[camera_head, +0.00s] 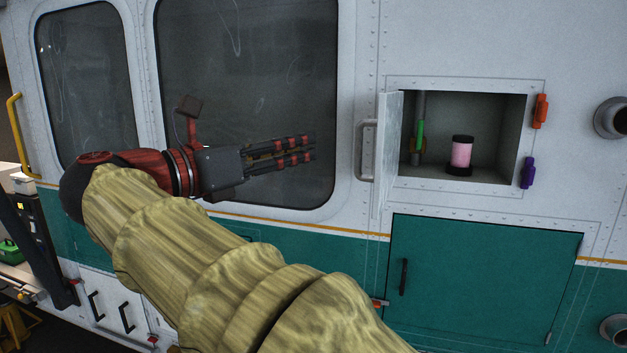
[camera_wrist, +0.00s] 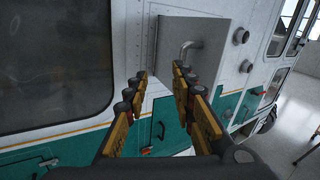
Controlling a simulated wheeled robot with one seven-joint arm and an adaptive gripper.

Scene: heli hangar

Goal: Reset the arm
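My gripper (camera_head: 311,148) is in front of the helicopter's large dark window, to the left of an open wall compartment. Its fingers point right, toward the compartment's door. In the wrist view the two fingers of my gripper (camera_wrist: 161,74) stand apart with nothing between them, so it is open and empty. My arm, in a tan sleeve, reaches up from the bottom of the head view and bends to the right at the wrist.
The compartment door (camera_head: 390,150) stands open with a grey handle (camera_head: 368,150); it also shows in the wrist view (camera_wrist: 212,32). Inside are a pink canister (camera_head: 461,153) with black ends and a green-marked tube (camera_head: 421,135). A closed teal hatch (camera_head: 485,285) is below.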

